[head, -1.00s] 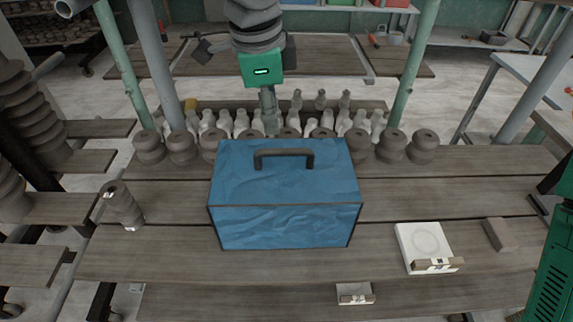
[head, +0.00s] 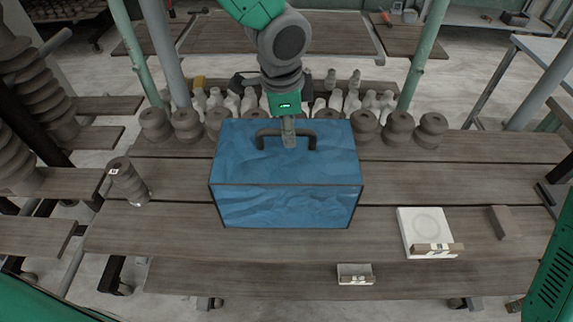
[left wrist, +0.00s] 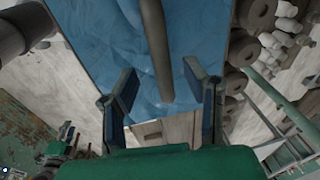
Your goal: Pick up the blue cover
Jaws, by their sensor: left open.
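The blue cover (head: 285,205) is a box shape with dark edges, standing on the wooden table. A dark handle (head: 307,134) arches over its top. My left gripper (head: 289,142) points down at the middle of the handle. In the left wrist view my left gripper (left wrist: 161,78) is open, with the handle bar (left wrist: 155,45) showing between its two spread fingers. The blue top of the cover (left wrist: 100,35) lies behind them. I cannot tell whether either finger touches the bar. My right gripper is not in view.
A row of dark clay pieces (head: 398,130) and pale bottle shapes stands behind the cover. A dark clay stack (head: 128,182) is at the left. A white slab (head: 424,226) and a small white tray (head: 355,269) lie at the front right. Grey-green posts (head: 425,50) rise behind.

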